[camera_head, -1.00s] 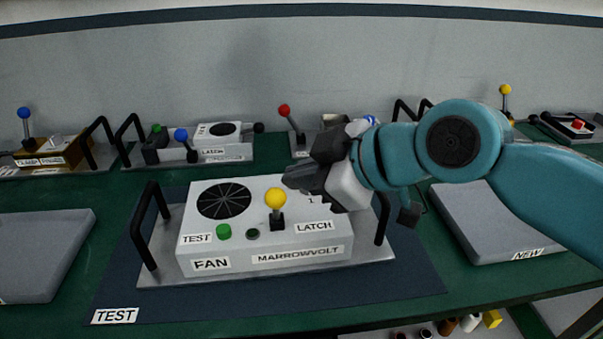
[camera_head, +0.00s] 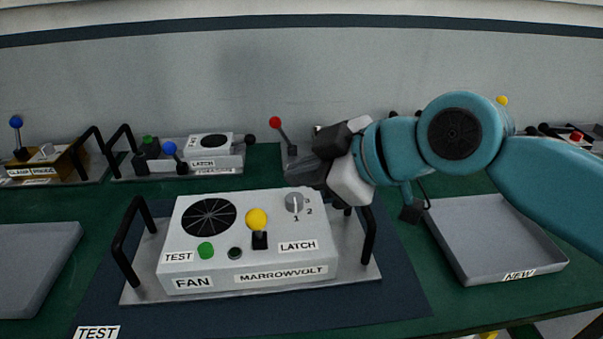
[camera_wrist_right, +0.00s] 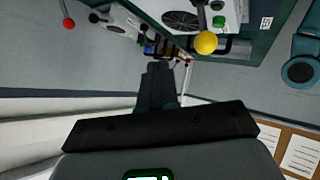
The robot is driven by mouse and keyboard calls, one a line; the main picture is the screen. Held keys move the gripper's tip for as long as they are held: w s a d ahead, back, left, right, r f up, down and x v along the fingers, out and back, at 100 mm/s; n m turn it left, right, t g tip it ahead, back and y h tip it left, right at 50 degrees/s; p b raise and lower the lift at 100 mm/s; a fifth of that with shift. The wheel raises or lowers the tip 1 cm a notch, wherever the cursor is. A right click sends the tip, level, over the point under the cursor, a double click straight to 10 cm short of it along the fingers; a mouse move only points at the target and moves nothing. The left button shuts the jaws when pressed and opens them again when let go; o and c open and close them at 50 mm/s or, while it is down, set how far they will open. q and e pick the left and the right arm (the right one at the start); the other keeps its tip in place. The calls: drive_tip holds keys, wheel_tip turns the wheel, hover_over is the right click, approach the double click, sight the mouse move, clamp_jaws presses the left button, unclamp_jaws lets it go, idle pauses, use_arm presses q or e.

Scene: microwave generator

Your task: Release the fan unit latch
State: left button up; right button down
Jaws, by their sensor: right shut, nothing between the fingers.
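The fan unit (camera_head: 200,270) is a white box with a round black grille, on a grey plate with black side handles. Its latch lever (camera_head: 260,240) has a yellow knob (camera_head: 257,220) and stands roughly upright left of the LATCH label (camera_head: 298,246). The lever knob also shows in the right wrist view (camera_wrist_right: 206,43). My right gripper (camera_head: 290,172) is shut and empty, above and behind the unit's back right, apart from the lever. Its dark fingers also show in the wrist view (camera_wrist_right: 158,70). My left gripper is out of view.
The unit also has a numbered dial (camera_head: 294,202), a green button (camera_head: 206,250) and a dark round lamp or button (camera_head: 235,253). Grey trays lie at left (camera_head: 35,265) and right, the latter labelled NEW (camera_head: 500,240). A red-knobbed lever (camera_head: 275,123) and other units line the back.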

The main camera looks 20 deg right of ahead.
drive_tip(key=v, duration=0.9)
drive_tip(key=shift+r+p, duration=0.35)
